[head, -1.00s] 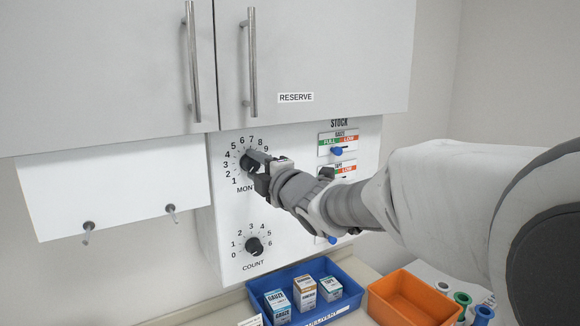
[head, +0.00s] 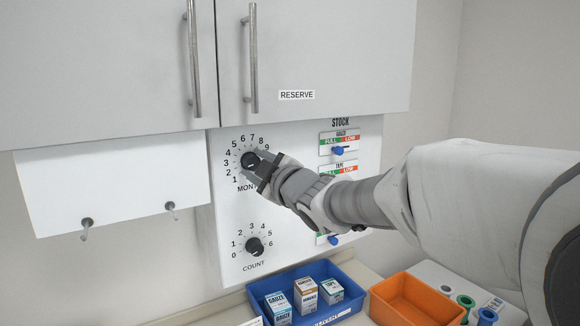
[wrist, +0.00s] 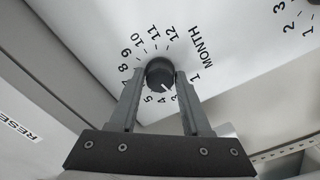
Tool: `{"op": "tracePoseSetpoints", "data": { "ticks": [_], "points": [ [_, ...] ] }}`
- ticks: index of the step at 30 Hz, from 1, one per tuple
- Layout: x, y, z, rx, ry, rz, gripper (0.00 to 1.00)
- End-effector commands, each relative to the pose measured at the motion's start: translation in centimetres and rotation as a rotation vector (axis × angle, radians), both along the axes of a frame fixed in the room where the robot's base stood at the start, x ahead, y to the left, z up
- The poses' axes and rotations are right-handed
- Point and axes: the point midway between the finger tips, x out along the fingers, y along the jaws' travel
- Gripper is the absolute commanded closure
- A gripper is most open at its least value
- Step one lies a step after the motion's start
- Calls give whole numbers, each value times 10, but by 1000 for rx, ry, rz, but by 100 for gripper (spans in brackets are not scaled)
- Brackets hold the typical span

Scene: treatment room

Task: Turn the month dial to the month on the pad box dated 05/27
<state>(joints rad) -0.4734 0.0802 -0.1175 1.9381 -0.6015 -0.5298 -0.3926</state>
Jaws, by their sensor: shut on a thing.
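The black month dial (head: 249,159) is on the white wall panel, ringed by numbers. My gripper (head: 257,167) is shut on it, and the wrist view shows one finger on each side of the knob (wrist: 160,73). There the dial's white mark points toward the 3 and 4; I cannot tell exactly which. Small boxes stand in a blue tray (head: 342,316): a gauze box (head: 279,309), an orange-marked box (head: 306,296) and a tape box (head: 331,291). Their dates are too small to read, and I cannot tell which is the pad box.
A count dial (head: 254,247) is below the month dial. Stock sliders with blue knobs (head: 338,151) are on the panel's right side, partly behind my arm. Cabinet doors marked RESERVE (head: 297,95) overhang the panel. An orange bin (head: 412,297) stands right of the tray.

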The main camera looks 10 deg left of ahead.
Motion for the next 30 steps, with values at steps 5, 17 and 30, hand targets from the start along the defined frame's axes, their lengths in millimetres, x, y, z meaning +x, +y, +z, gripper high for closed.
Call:
{"op": "tracePoseSetpoints", "data": {
  "ticks": [5,17,30],
  "points": [
    [0,-1,1,135,102,-1,100],
    [1,-1,2,439,330,-1,100],
    [0,0,2,738,555,0,100]
  ]
}}
